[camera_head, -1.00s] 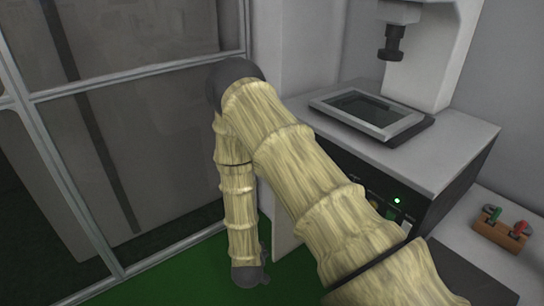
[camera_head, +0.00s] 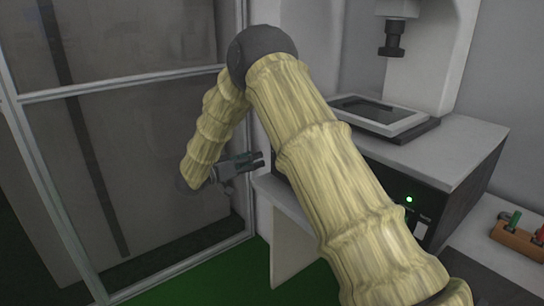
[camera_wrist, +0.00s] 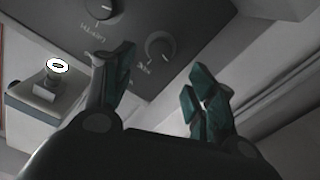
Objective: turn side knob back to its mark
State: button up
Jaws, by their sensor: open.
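In the wrist view, a dark grey panel carries two round black knobs with white markings. The larger knob (camera_wrist: 100,8) is at the top edge, partly cut off. In the head view, my gripper (camera_head: 258,160) is at the left edge of the bench, pointing right; the knobs are hidden there.
The machine (camera_head: 402,188) has a lit green lamp and a framed plate (camera_head: 375,112) on top. A wooden block (camera_head: 515,240) with coloured handles sits at right. A framed glass partition (camera_head: 135,90) stands close at left. A pale box (camera_wrist: 33,108) shows in the wrist view.

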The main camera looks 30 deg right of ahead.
jog(key=d, duration=0.8)
jog(key=shift+w+d, duration=0.35)
jog(key=c, duration=1)
